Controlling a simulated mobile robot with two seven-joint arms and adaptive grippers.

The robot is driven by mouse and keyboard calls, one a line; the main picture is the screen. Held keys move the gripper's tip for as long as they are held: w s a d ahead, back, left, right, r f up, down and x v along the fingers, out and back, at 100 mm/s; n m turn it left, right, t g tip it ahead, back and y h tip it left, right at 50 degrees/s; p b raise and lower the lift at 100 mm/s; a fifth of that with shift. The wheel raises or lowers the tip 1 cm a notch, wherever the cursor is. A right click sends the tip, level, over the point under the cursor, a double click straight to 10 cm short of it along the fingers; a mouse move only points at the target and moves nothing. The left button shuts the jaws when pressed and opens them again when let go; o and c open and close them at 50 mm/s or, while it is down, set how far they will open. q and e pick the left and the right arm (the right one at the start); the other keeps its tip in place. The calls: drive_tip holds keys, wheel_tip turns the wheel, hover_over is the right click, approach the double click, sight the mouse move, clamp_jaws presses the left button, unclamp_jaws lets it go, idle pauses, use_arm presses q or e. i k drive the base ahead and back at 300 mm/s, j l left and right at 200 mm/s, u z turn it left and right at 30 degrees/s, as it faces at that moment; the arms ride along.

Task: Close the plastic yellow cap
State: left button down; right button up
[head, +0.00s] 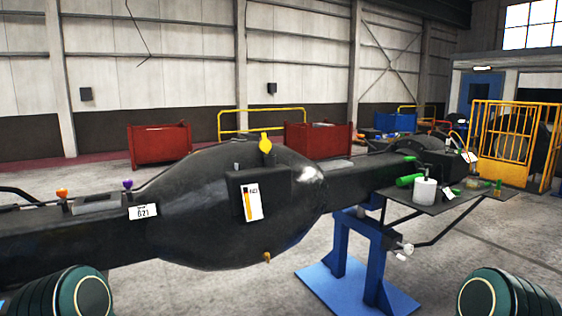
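A yellow cap (265,143) stands upright at the top of the bulging middle of a large black casting (235,225). It looks tilted up on edge, but its hinge and the opening under it are too small to make out. A small orange-yellow piece (267,257) shows at the casting's lower edge. An orange cap (62,193) and a purple cap (127,184) sit on the casting's left arm. Neither of my grippers is in view; only rounded green parts of my arms show at the bottom left and bottom right corners.
A blue stand (358,260) is under the casting's right part. A dark side tray (440,202) holds a white container (425,191) and green-handled items. Red bins (160,145), a yellow rail (262,112) and a yellow gate (503,140) stand behind. Floor shows at front right.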

sight(265, 145)
drive_tip(key=i+j, duration=0.2)
drive_tip(key=j, duration=0.2)
drive_tip(key=i+l, duration=0.6)
drive_tip(key=i, duration=0.2)
